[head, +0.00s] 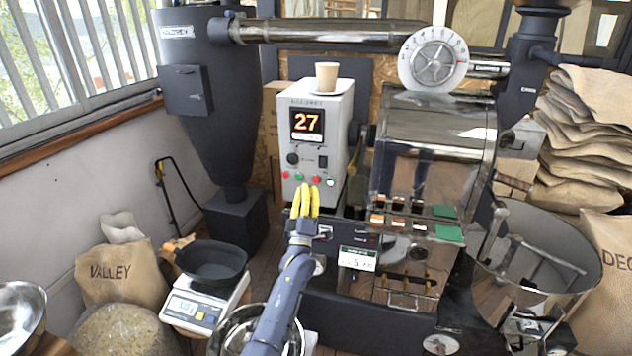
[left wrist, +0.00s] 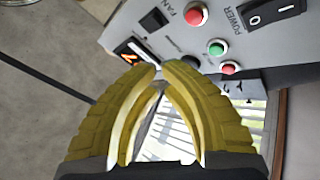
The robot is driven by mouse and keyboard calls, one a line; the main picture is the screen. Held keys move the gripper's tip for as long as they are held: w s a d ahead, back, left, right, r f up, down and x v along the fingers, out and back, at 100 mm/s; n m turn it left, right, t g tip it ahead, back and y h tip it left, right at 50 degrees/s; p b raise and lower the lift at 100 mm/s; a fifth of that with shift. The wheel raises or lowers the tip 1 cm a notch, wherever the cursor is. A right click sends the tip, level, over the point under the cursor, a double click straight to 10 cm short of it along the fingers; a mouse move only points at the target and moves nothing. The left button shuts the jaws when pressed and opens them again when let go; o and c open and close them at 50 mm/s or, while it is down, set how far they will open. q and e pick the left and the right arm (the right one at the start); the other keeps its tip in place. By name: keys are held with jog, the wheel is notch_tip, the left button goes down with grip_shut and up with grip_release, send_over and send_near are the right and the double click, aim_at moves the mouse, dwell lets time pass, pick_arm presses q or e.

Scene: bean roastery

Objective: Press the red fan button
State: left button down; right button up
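The pale control box (head: 325,128) stands upright beside the roaster, with a lit display reading 27. In the head view, its lower row has a left red button (head: 285,174), a green button (head: 299,176) and another red button (head: 316,179); labels are too small to read. In the left wrist view, a red button (left wrist: 195,15) sits beside the word FAN, with a green button (left wrist: 217,47) and a smaller red button (left wrist: 230,67) nearby. My left gripper (head: 307,186), also in the wrist view (left wrist: 160,68), is shut and empty, its yellow tips just below the button row; contact is unclear. My right gripper is out of view.
A beige cup (head: 327,76) stands on top of the box. A black power switch (left wrist: 275,10) is near the FAN button. The metal roaster (head: 430,150) is close on the right. A black pan (head: 211,262) rests on a scale at lower left.

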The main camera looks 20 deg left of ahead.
pick_arm(q)
jog(key=shift+w, duration=2.55)
jog(key=shift+w, duration=0.15)
jog(key=shift+w, duration=0.3)
jog(key=shift+w, duration=0.4)
dwell(0.4)
dwell(0.4)
jog(key=shift+s, duration=0.85)
jog(key=shift+s, duration=2.5)
jog(key=shift+f, duration=0.1)
